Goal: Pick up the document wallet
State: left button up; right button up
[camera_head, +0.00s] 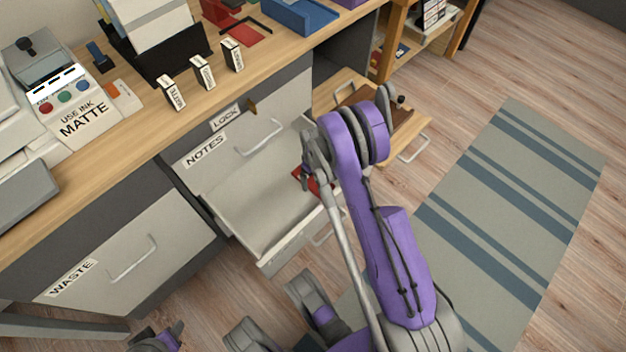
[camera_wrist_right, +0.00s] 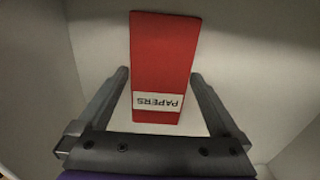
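The document wallet is a red, flat, oblong thing with a white PAPERS label (camera_wrist_right: 160,60). It lies inside the open grey drawer (camera_head: 235,205), and a small red part of it shows in the head view (camera_head: 300,178). My right gripper (camera_head: 308,172) reaches down into the drawer over the wallet and hides most of it there. In the right wrist view my right gripper (camera_wrist_right: 160,78) is open, with one finger on each side of the wallet and gaps between. A dark and purple part at the bottom left edge appears to be my left gripper (camera_head: 165,339); its fingers are unclear.
A striped rug (camera_head: 500,200) lies on the clear floor.

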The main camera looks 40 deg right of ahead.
jog(key=c, duration=1.1)
